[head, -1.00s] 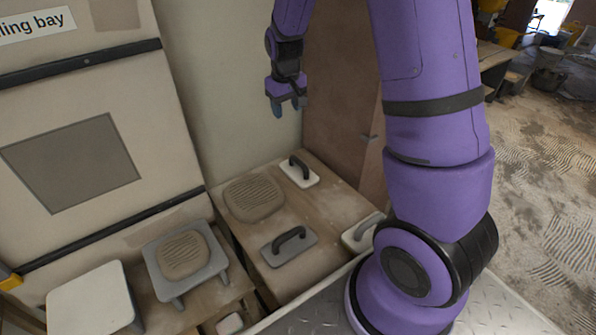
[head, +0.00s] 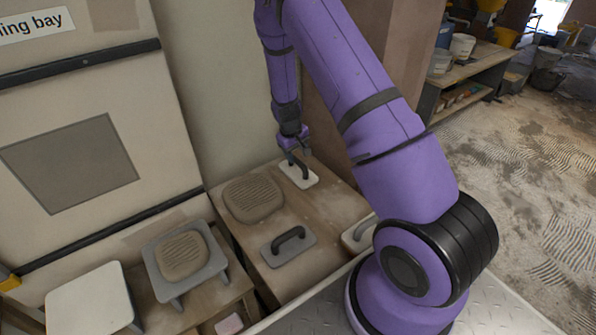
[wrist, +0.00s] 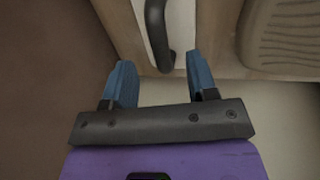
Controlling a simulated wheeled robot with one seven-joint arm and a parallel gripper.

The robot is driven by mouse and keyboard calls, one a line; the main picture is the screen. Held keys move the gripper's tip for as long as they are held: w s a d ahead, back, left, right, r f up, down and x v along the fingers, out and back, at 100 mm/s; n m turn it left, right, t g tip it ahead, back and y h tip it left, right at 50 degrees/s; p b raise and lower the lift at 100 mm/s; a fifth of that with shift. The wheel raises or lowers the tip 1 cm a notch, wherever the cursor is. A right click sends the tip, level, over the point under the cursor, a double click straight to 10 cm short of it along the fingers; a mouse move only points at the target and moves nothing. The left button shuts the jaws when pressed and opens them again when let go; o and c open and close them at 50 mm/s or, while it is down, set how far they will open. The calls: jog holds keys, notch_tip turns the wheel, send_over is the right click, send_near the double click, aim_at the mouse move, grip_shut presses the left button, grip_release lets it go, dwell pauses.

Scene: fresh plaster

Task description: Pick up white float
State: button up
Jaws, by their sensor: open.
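The white float (head: 300,172) is a small pale plate with a dark handle, lying on the wooden bench at its far end. In the wrist view its dark handle (wrist: 158,35) runs up from between the fingertips, with a strip of the white plate (wrist: 182,22) beside it. My gripper (head: 295,158) is open at the near-wall end of the float, close to the handle. In the wrist view my gripper (wrist: 160,80) has its blue fingers apart, one on each side of the handle's line. Whether they touch anything, I cannot tell.
A tan ribbed sponge pad (head: 253,198) lies left of the float. A grey float (head: 288,246) with a dark handle is nearer. Another pale float (head: 358,236) is partly hidden by my arm. A grey stool with a ribbed pad (head: 184,257) stands left.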

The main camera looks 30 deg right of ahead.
aim_at(298, 161)
jog(key=shift+w+d+f, duration=0.1)
jog(key=shift+d+f, duration=0.1)
jog(key=shift+f, duration=0.75)
jog(key=shift+d+f, duration=0.2)
jog(key=shift+f, duration=0.7)
jog(key=shift+w+d+f, duration=0.1)
jog(key=shift+d+f, duration=0.1)
jog(key=shift+f, duration=0.75)
grip_shut()
